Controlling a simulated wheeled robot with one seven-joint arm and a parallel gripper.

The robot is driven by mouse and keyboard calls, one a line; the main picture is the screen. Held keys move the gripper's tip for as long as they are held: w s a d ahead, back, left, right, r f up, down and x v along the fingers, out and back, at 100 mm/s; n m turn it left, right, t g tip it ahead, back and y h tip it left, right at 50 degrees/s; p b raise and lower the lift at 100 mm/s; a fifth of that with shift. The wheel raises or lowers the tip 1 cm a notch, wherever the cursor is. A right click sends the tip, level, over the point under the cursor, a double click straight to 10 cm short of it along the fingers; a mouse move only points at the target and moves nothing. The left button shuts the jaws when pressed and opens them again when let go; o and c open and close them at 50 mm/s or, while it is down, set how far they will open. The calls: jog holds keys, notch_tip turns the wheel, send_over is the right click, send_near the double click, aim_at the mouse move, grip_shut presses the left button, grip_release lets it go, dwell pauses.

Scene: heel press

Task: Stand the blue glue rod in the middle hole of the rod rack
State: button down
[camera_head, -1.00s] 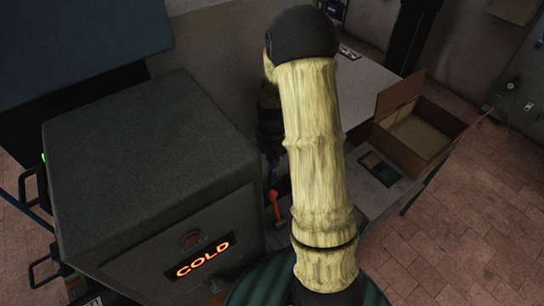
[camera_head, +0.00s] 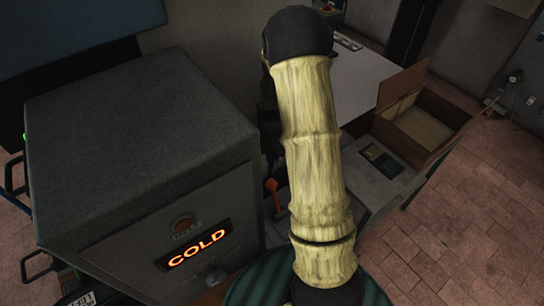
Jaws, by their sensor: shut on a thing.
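My pale, bark-textured arm rises through the middle of the head view and ends at a dark rounded joint at the top. My gripper is out of sight, hidden behind the arm or outside the picture. I cannot make out the blue glue rod, the rod rack or its middle hole in this view.
A large grey cabinet (camera_head: 135,150) with a lit COLD sign (camera_head: 197,250) fills the left. An orange-red handle (camera_head: 273,193) shows between it and my arm. Right of my arm are a pale table (camera_head: 360,85), a dark flat panel (camera_head: 382,160) and an open brown box (camera_head: 420,122).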

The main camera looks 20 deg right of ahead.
jog(key=shift+f+b, duration=0.35)
jog(key=shift+f, duration=0.35)
jog(key=c, duration=1.2)
grip_release()
jog(key=shift+c, duration=0.2)
jog(key=shift+r, duration=0.1)
notch_tip(320, 180, up, 17)
jog(key=b, duration=0.3)
jog(key=shift+r+b, duration=0.15)
jog(key=shift+b, duration=0.25)
